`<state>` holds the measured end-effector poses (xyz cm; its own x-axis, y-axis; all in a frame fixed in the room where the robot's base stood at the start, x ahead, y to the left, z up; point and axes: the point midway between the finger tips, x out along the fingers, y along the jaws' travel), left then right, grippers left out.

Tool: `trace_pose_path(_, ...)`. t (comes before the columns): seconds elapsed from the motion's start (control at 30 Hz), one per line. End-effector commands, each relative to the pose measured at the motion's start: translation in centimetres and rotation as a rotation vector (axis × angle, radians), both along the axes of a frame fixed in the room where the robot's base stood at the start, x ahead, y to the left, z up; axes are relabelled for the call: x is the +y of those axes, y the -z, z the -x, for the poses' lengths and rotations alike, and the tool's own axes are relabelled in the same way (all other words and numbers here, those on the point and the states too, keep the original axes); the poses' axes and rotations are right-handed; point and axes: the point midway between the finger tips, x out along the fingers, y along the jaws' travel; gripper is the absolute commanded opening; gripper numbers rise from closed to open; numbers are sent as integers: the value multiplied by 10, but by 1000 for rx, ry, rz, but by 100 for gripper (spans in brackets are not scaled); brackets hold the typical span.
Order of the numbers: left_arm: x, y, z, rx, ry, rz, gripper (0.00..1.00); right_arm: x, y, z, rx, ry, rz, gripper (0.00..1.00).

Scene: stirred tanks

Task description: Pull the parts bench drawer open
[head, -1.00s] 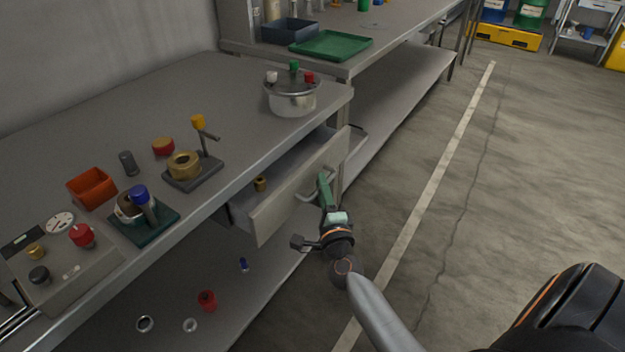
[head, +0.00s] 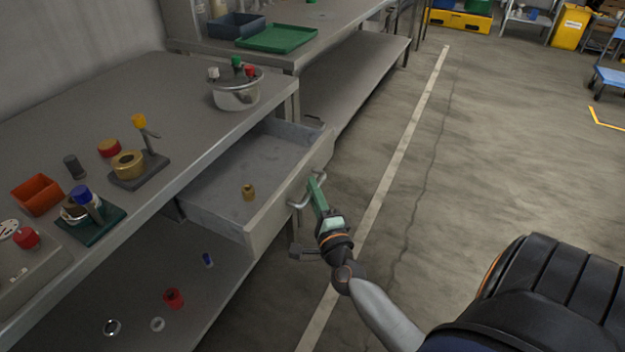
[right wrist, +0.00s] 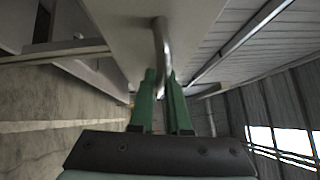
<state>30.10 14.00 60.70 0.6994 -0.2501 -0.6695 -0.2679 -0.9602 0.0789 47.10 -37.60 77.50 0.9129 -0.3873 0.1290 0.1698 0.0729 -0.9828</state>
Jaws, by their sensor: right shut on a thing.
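The parts bench (head: 110,95) has its drawer (head: 270,205) pulled well out, with the interior showing. A small brass part (head: 248,191) lies inside on the drawer floor. My right gripper (head: 315,186) is at the drawer's front, shut on its metal bar handle (head: 297,204). In the right wrist view the green fingers (right wrist: 163,88) close around the handle (right wrist: 160,45), beside the drawer's front panel (right wrist: 125,30). My left gripper is in neither view.
A lidded steel pot (head: 235,92), an orange bin (head: 36,194) and several fittings stand on the bench top. Loose parts, including a red one (head: 173,298), lie on the lower shelf.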

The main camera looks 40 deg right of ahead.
Motion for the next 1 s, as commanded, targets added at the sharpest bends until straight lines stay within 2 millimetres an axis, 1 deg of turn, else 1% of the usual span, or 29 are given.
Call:
trace_pose_path(0.1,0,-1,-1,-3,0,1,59,1,0,0,1,-1,0,0)
trace_pose_path(0.13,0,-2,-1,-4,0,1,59,1,0,0,1,-1,0,17)
trace_pose_path(0.3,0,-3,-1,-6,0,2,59,0,0,0,1,-1,0,36)
trace_pose_path(0.37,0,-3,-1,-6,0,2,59,0,0,0,1,-1,0,43)
trace_pose_path(0.4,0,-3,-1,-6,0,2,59,0,0,0,1,0,0,45)
trace_pose_path(0.63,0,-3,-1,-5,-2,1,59,0,0,0,1,0,0,45)
trace_pose_path(0.73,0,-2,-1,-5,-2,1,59,2,2,5,4,0,1,45)
trace_pose_path(0.87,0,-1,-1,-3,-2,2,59,9,5,21,4,0,-1,45)
trace_pose_path(1.0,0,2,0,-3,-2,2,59,20,9,46,6,-1,0,45)
